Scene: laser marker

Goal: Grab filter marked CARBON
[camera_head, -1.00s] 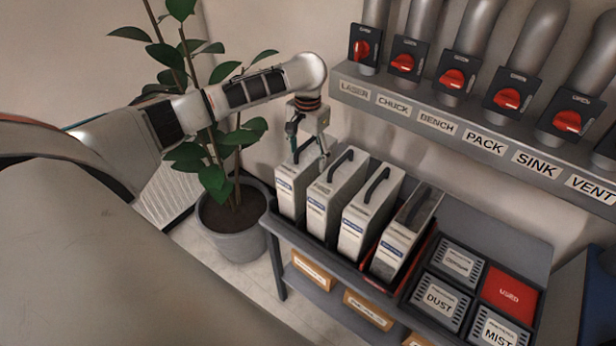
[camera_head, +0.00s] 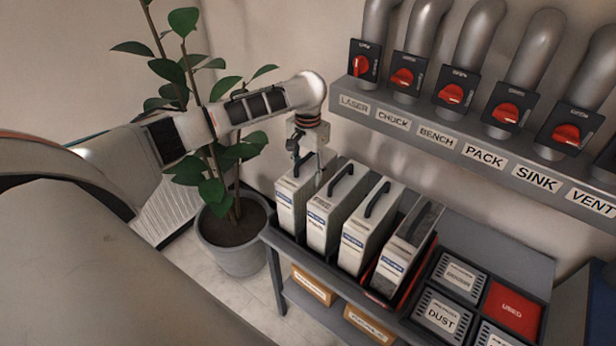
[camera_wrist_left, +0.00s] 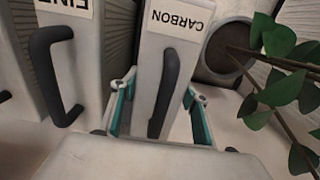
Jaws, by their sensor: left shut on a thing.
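The filter marked CARBON (camera_wrist_left: 180,32) is a pale upright box with a dark handle, close in front of my left wrist camera. In the head view it is the leftmost filter (camera_head: 285,207) in the row, standing in the rack; its label is not readable there. My left gripper (camera_head: 308,172) is at its top from above. In the wrist view, the teal-lined fingers of my left gripper (camera_wrist_left: 158,105) lie on both sides of the filter's dark handle, shut on the filter. The exact contact is partly hidden. My right gripper is not in view.
A filter marked FINE (camera_wrist_left: 72,12) stands close beside it, with more filters (camera_head: 367,228) along the rack. A potted plant (camera_head: 233,240) stands close to the left. A shelf with labelled switches (camera_head: 450,140) overhangs behind. A red USED bin (camera_head: 513,305) is at the right.

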